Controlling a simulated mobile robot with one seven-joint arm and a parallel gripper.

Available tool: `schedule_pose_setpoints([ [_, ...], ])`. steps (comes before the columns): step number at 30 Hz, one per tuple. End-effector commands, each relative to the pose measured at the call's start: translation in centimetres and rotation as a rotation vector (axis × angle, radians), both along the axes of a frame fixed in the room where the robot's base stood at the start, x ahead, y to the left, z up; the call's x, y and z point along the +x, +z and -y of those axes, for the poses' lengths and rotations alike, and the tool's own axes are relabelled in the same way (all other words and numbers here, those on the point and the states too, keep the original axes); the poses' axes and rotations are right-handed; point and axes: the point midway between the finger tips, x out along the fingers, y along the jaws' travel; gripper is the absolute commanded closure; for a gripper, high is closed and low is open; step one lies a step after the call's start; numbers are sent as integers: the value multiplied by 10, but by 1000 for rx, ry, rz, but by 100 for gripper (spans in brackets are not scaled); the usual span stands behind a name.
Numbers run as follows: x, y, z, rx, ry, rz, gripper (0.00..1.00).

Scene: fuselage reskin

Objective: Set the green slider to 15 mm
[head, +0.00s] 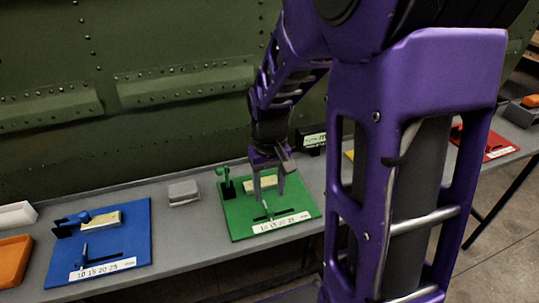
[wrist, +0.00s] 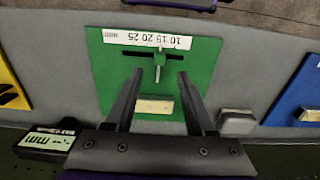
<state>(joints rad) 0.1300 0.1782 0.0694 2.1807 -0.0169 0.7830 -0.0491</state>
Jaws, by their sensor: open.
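The green board (head: 240,228) lies on the grey bench and fills the middle of the wrist view (wrist: 108,75). Its slider handle (wrist: 159,64) stands in a dark slot beside a white scale (wrist: 120,37), printed 10 15 20 25. The slider (head: 266,209) is near the middle of the slot; its exact reading is too small to tell. My gripper (head: 268,196) points down above the green board. In the wrist view my gripper (wrist: 160,74) is open, one finger on each side of the handle, with gaps on both sides.
A pale block (wrist: 154,106) and an upright green lever (head: 223,178) are on the green board. A blue board (head: 130,225) is to the left, a red board (head: 497,145) to the right. A grey box (head: 184,191) and a millimetre display (head: 312,140) stand nearby. The riveted green wall closes the back.

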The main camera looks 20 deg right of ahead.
Motion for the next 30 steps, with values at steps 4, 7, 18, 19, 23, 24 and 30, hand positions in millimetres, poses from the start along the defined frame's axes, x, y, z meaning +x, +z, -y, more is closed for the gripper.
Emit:
schedule_pose_setpoints([
  [4,1,41,0,-1,0,6,45],
  [7,1,63,0,-1,1,5,45],
  [18,0,106,0,-1,1,1,45],
  [19,0,106,0,0,1,1,45],
  [23,0,107,0,0,1,0,45],
  [24,0,107,0,0,1,0,45],
  [30,1,107,-2,6,-10,4,45],
])
